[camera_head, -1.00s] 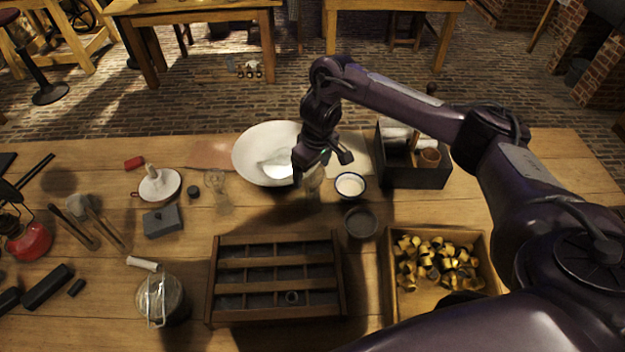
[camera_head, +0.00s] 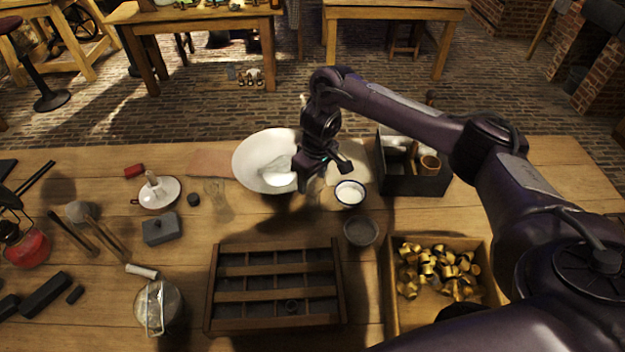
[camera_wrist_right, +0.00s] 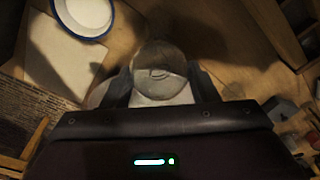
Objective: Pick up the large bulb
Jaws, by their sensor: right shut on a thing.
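The large bulb (camera_wrist_right: 158,62) shows in the right wrist view as a clear, rounded glass piece between my two dark fingers. My right gripper (camera_wrist_right: 161,88) is shut on it. In the head view my right gripper (camera_head: 316,172) is over the table, just right of the white basin, and largely hides the bulb. I cannot tell whether the bulb touches the table. My left gripper is not in view.
A wide white basin (camera_head: 250,157) stands left of my gripper. A small white enamel bowl (camera_head: 350,192) and a dark dish (camera_head: 361,231) are close on the right. A dark box (camera_head: 425,185) stands beyond. A compartment tray (camera_head: 275,325) and a box of brass pieces (camera_head: 398,318) lie in front.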

